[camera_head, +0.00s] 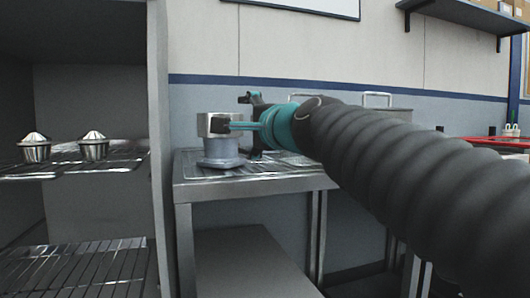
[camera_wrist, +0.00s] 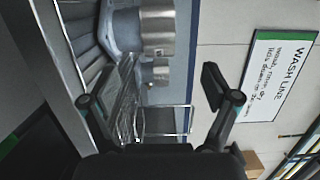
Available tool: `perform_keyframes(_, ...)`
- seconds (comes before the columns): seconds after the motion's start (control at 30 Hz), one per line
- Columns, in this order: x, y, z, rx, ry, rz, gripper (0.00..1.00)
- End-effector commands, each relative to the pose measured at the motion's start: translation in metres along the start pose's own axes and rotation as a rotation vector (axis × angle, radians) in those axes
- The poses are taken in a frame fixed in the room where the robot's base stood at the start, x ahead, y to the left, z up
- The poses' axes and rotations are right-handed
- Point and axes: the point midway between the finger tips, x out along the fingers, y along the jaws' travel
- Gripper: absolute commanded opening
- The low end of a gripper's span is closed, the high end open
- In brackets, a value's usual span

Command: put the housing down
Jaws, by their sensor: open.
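The housing (camera_head: 219,150) is a silvery metal block on a blue-grey flanged body. It stands upright on the rack on top of a steel table. In the wrist view, which is turned sideways, the housing (camera_wrist: 126,28) is at the top, cut off by the frame edge. My gripper (camera_head: 233,112) is at the housing's upper right, with one finger overlapping its upper part in the head view. In the wrist view my gripper (camera_wrist: 150,92) has its fingers wide apart with nothing between the tips. Whether a finger touches the housing is unclear.
The steel table (camera_head: 250,187) has a wire rack on top. A grey shelf unit (camera_head: 158,200) at left holds two small ribbed metal parts on a wire shelf. A wall shelf (camera_head: 460,15) is upper right. A "WASH LINE" sign (camera_wrist: 278,75) hangs on the wall.

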Motion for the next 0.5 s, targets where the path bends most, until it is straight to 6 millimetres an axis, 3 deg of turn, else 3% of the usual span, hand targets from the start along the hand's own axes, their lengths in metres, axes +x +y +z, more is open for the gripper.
perform_keyframes(0.2,-0.001,0.001,0.000,-0.001,0.000,0.001,0.87)
perform_keyframes(0.3,-0.005,0.012,-0.001,-0.037,0.000,0.028,0.87)
perform_keyframes(0.37,-0.014,0.030,-0.003,-0.100,0.000,0.072,0.87)
perform_keyframes(0.47,-0.040,0.086,-0.008,-0.277,-0.013,0.206,0.87)
perform_keyframes(0.5,-0.055,0.115,-0.011,-0.364,-0.025,0.277,0.87)
